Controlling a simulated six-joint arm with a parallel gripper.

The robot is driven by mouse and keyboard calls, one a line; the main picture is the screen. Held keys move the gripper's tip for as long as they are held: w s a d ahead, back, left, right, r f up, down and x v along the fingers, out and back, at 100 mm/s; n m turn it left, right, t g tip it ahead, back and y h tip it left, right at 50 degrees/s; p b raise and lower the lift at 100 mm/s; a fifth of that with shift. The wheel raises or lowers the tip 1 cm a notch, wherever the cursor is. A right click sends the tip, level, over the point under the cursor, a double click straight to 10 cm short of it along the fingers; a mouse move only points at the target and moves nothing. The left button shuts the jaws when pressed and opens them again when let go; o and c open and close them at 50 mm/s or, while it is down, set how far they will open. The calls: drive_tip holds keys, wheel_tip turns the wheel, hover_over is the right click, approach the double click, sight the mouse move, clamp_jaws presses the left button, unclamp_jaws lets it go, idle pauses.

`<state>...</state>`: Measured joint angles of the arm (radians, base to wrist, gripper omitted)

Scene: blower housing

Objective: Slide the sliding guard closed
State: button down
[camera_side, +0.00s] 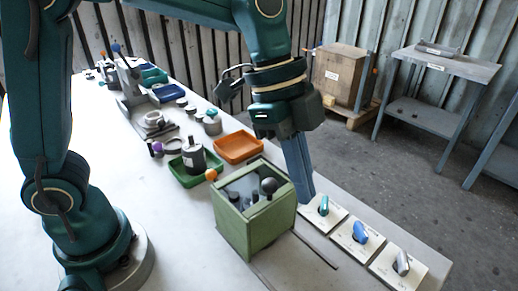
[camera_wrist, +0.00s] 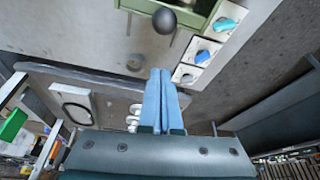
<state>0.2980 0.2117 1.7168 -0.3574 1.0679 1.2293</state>
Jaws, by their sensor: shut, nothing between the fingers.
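A green box-shaped housing (camera_side: 250,232) stands on the table, and its top shows a grey recess with dark upright parts. A black ball knob (camera_side: 269,186) sits at its top right, and an orange ball (camera_side: 211,174) at its back left edge. I cannot tell for certain which part is the sliding guard. My gripper (camera_side: 308,200) points down just right of the housing, its blue fingers pressed together and empty. In the wrist view my gripper (camera_wrist: 160,72) is shut, with a dark ball (camera_wrist: 164,20) ahead of the tips and the housing's green edge (camera_wrist: 190,10) behind it.
White switch plates with a green handle (camera_side: 323,206), a blue handle (camera_side: 360,232) and a grey handle (camera_side: 401,263) lie right of the housing. An orange tray (camera_side: 238,147) and a green tray (camera_side: 181,178) stand behind it.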

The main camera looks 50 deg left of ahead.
drive_tip(key=s+a+r+t, duration=0.1)
drive_tip(key=s+a+r, duration=0.15)
drive_tip(key=r, duration=0.35)
drive_tip(key=s+a+r, duration=0.1)
drive_tip(key=a+r, duration=0.2)
drive_tip(key=r, duration=0.2)
drive_tip(key=s+a+f+n+t+y, duration=0.3)
drive_tip(key=s+a+f+n, duration=0.3)
drive_tip(key=n, duration=0.9)
drive_tip(key=shift+s+a+f+n+t+y, duration=0.15)
drive_tip(key=shift+a+f+n+t+y, duration=0.3)
drive_tip(key=shift+a+f, duration=1.65)
drive_tip(key=shift+d+f, duration=0.5)
